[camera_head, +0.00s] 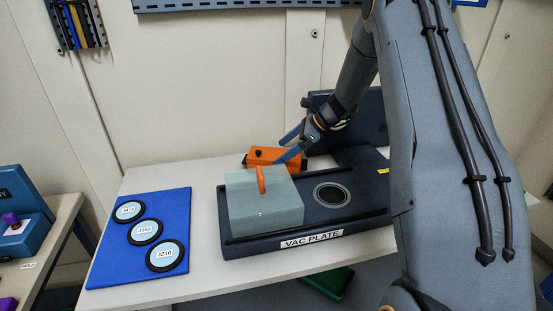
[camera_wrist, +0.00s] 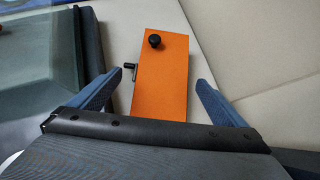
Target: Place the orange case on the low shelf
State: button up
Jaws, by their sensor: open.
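The orange case (camera_head: 268,154) lies on the white table behind the grey-green block, which hides part of it. In the wrist view the orange case (camera_wrist: 162,85) is a flat orange box with a black knob on top and a small dark handle on its left side. My gripper (camera_head: 284,148) is at the case, its blue fingers open. In the wrist view the fingers (camera_wrist: 160,80) stand one on each side of the case, with a gap on both sides. I cannot make out a low shelf for certain.
The grey-green block (camera_head: 280,208) with an orange handle sits on the dark vac plate (camera_head: 305,248), close in front of the case. A blue mat (camera_head: 112,255) with three round discs lies at left. A dark green object (camera_head: 328,284) shows below the table edge.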

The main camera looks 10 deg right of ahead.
aim_at(277, 154)
jog(key=shift+v, duration=1.1)
jog(key=shift+d+r+b, duration=0.2)
jog(key=shift+r+b, duration=0.05)
jog(key=shift+b, duration=0.1)
jog(key=shift+c, duration=0.7)
jog(key=b, duration=0.1)
jog(key=r+h+b, duration=0.1)
jog(key=r+g+h+b, duration=0.1)
jog(key=b, duration=0.1)
jog(key=shift+w+a, duration=0.25)
jog(key=shift+d+p+x, duration=0.2)
jog(key=shift+p+x, duration=1.2)
jog(key=shift+x, duration=2.2)
jog(key=shift+f, duration=0.15)
jog(key=c, duration=2.1)
jog(key=shift+d, duration=0.1)
